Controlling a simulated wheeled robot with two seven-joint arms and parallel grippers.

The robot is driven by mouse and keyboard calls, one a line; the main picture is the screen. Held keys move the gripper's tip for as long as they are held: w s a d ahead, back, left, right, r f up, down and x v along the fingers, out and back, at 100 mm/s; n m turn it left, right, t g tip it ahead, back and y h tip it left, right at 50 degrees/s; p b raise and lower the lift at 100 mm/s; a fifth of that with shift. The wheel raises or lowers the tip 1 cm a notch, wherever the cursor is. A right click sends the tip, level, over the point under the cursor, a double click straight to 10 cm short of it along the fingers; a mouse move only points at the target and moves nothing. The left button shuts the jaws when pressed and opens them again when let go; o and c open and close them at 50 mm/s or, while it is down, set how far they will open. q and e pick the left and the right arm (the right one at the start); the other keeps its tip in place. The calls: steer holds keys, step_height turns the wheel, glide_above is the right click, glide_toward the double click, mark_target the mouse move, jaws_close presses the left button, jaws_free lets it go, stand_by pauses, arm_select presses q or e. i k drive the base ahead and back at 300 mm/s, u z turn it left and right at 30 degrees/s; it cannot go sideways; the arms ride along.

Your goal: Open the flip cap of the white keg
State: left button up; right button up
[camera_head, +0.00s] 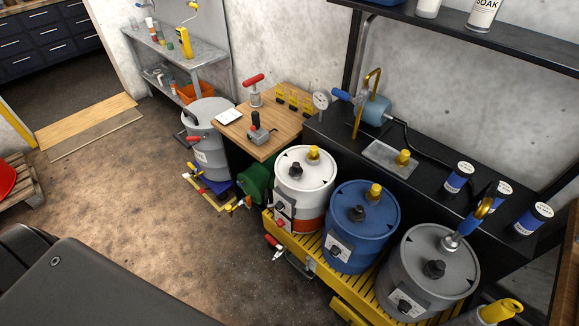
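The white keg (319,182) stands upright at the centre, with an orange band around its lower part. On its top are a yellow cap (313,153) near the back and a black fitting (295,170) nearer the front. At this size I cannot tell which is the flip cap, or whether it is open. A label with hazard marks is on the keg's front left side. Neither of my grippers is in view.
A blue keg (349,245) and a grey keg (455,280) stand to the right on a yellow slatted platform (297,254). A wooden bench (284,132) and a dark bench with a pump (375,110) are behind.

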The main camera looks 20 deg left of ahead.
mark_target(296, 171)
steer(key=u, duration=2.35)
steer(key=i, duration=3.35)
steer(key=z, duration=5.5)
